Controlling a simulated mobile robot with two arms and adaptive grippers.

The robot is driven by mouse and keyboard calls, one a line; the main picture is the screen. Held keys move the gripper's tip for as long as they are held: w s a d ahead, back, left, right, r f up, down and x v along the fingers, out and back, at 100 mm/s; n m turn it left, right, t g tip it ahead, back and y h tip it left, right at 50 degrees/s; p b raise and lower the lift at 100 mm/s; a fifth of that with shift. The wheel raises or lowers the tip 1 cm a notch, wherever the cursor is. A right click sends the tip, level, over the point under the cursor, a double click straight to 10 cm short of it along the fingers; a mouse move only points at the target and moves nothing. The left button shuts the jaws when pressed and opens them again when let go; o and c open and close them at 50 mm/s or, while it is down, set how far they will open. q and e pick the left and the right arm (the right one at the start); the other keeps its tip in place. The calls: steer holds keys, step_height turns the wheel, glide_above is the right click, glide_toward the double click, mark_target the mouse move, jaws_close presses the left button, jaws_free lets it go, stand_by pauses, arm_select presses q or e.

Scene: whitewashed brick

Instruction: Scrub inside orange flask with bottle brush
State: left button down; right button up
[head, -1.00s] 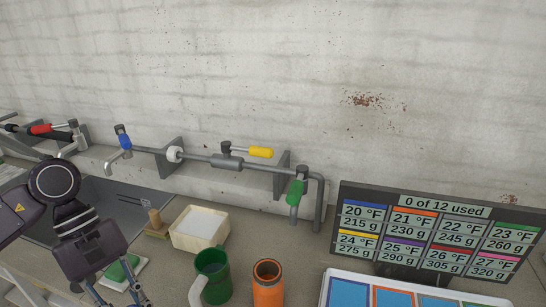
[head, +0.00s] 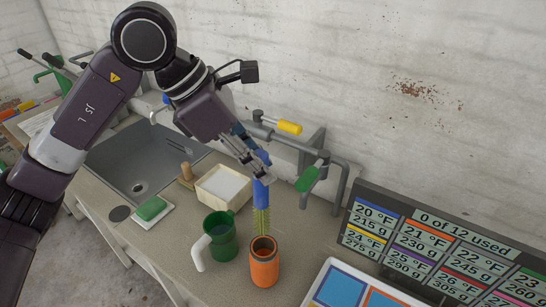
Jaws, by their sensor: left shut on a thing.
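The orange flask (head: 264,267) stands upright and open-topped on the counter, right of the green mug. My left gripper (head: 262,174) is shut on the bottle brush (head: 262,196), around the top of its blue handle. The brush hangs upright with its yellow-green bristles down. The bristle tip shows at the flask's far rim, just above or behind the mouth; I cannot tell whether it is over the opening. My right gripper is not in view.
The green mug (head: 221,240) with a white handle stands close left of the flask. A pale box (head: 223,187), a green sponge (head: 151,208) and the sink (head: 145,165) lie further left. Pipes with a green-handled valve (head: 310,178) are behind. A display panel (head: 430,240) stands right.

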mark_target(263, 223)
arm_select(q)
steer(key=shift+a+f+b, duration=0.25)
steer(key=shift+f+b, duration=0.3)
steer(key=shift+f, duration=0.6)
steer(key=f+b, duration=0.3)
steer(key=f, duration=0.4)
steer(key=shift+d+b, duration=0.2)
steer(key=shift+b, duration=0.15)
step_height(263, 223, down, 6)
steer(key=b, duration=0.5)
steer(key=shift+f+b, duration=0.55)
steer(key=shift+b, duration=0.25)
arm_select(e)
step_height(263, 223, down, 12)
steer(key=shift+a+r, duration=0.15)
